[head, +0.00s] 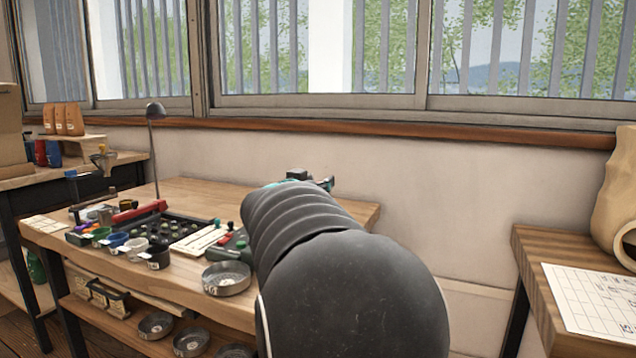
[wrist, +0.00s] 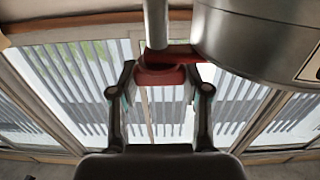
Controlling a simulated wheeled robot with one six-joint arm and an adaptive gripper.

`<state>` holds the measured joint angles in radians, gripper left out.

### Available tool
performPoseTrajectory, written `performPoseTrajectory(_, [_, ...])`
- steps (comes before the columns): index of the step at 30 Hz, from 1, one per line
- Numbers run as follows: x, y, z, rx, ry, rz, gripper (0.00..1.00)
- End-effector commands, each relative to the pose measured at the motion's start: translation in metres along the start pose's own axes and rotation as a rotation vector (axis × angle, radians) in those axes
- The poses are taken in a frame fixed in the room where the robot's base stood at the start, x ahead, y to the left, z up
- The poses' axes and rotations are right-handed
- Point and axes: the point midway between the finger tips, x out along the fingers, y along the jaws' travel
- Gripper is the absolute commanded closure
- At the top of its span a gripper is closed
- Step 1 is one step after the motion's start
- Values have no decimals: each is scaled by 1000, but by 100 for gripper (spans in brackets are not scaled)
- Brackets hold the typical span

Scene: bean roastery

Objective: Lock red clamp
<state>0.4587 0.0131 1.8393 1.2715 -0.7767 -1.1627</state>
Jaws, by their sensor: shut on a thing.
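In the wrist view the red clamp (wrist: 160,76) sits on a pale upright rod (wrist: 155,25), with a darker red part reaching right toward a metal cylinder. My gripper (wrist: 160,88) has its two dark fingers on either side of the clamp's rounded red end, shut on it. In the head view my arm covers the clamp. Only a small dark and teal piece, likely part of my gripper, shows past the arm. I cannot tell whether the clamp is locked.
A large metal cylinder (wrist: 265,35) is close at the upper right of the wrist view. In the head view, a wooden bench (head: 190,188) holds a dark tray, small cups and a round metal tin (head: 227,278). A slim lamp (head: 155,150) stands behind. Another table (head: 540,262) is at right.

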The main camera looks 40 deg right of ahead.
Motion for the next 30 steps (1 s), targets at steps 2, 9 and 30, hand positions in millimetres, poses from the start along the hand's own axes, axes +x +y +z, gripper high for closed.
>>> performPoseTrajectory(2, [0,0,0,0,0,-1,41])
performPoseTrajectory(9, [0,0,0,0,0,0,27])
performPoseTrajectory(30, [-89,-1,0,1,1,-4,27])
